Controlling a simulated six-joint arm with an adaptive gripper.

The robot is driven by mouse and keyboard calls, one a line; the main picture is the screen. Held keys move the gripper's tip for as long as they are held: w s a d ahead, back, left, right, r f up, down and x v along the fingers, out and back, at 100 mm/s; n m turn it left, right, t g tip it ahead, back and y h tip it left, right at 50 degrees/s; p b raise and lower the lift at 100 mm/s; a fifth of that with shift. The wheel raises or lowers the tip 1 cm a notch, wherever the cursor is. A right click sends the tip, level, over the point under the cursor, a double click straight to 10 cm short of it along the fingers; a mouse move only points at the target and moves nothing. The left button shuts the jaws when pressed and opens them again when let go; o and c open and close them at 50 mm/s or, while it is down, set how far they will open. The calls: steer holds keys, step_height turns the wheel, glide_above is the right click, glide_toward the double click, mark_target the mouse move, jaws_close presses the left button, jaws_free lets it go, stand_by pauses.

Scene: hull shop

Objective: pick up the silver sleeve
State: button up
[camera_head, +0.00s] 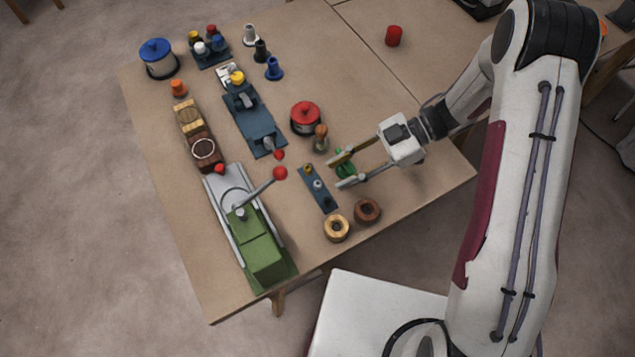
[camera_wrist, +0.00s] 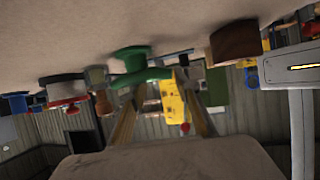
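A pale grey-white flanged sleeve (camera_head: 250,36), the likeliest silver sleeve, stands upright at the far edge of the table, beside a black sleeve (camera_head: 261,51) and a blue one (camera_head: 274,69). My gripper (camera_head: 341,172) is far from it, near the table's front right. Its two fingers are spread and hold nothing that I can see. A green flanged piece (camera_head: 346,162) shows between the fingers in the head view; in the wrist view, the green piece (camera_wrist: 133,65) is near the fingertips. I cannot tell whether it touches a finger.
Near my gripper are a blue plate with pegs (camera_head: 318,189), a wood-knobbed piece (camera_head: 321,138), a red-lidded pot (camera_head: 305,118) and two rings (camera_head: 337,228). A green machine with a red-knobbed lever (camera_head: 262,240) stands at front left. The table's right side is mostly clear around a red cylinder (camera_head: 394,36).

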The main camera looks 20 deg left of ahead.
mark_target(320, 183)
steer(key=shift+x, duration=2.6)
steer(key=shift+s+r, duration=0.1)
jaws_close()
